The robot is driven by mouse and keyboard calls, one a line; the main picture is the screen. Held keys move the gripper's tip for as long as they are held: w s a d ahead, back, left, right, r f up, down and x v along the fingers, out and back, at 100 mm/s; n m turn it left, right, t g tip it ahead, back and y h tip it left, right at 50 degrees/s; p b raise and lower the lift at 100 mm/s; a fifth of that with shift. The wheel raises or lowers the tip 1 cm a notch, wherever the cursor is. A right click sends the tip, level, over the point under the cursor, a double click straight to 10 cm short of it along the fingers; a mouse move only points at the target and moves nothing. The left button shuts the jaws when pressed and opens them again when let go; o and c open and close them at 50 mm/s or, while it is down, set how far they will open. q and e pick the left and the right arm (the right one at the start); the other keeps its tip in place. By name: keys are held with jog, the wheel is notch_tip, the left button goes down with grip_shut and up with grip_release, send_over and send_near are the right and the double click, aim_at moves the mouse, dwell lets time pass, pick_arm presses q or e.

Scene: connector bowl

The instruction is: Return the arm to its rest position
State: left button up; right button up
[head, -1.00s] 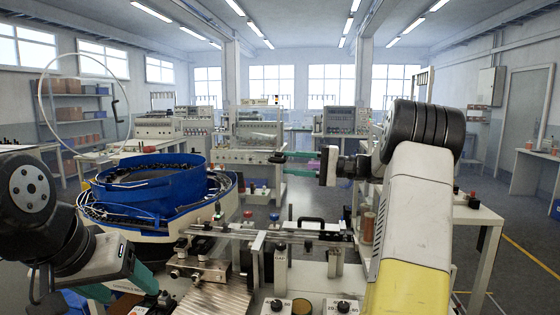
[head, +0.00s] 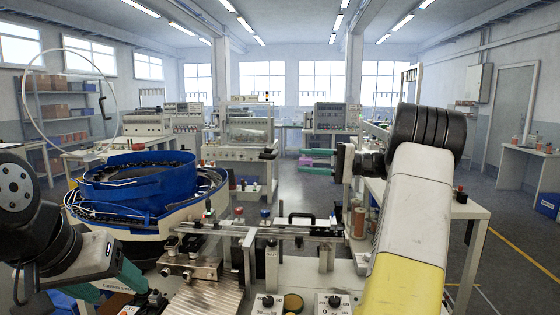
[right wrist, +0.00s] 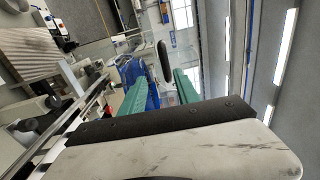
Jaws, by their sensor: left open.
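My right gripper (head: 304,157) is raised in front of my right arm in the head view, pointing left over the bench's far side. Its green fingers are apart with nothing between them, as the right wrist view (right wrist: 161,80) also shows. My left gripper (head: 136,281) is low at the left of the head view, by the front of the bowl feeder. Its green finger points down at the bench; its tips are partly hidden. The blue bowl feeder (head: 130,184) stands on the bench at the left, clear of the right gripper.
A metal rail (head: 265,231) with a black handle crosses the bench right of the bowl. A control box with knobs (head: 268,301) is at the front. A white side table (head: 470,208) stands behind my right arm. Open floor lies beyond the bench.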

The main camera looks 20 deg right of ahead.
jog(key=shift+s+d, duration=0.1)
jog(key=shift+d, duration=0.05)
jog(key=s+a+f+n+g+h, duration=0.1)
jog(key=s+a+g+h, duration=0.15)
jog(key=s+a, duration=0.4)
jog(key=s+a+f+g+h, duration=0.1)
jog(key=s+a+g+h, duration=0.2)
jog(key=a, duration=0.6)
jog(key=s+f+n+t+h, duration=0.2)
jog(key=s+f+h, duration=0.2)
jog(key=s, duration=0.5)
jog(key=s+f+n+t+h, duration=0.2)
jog(key=s+f+h, duration=0.2)
jog(key=s, duration=0.6)
jog(key=shift+s+a+f+h, duration=0.15)
jog(key=shift+a+f+h, duration=0.15)
jog(key=shift+h, duration=0.45)
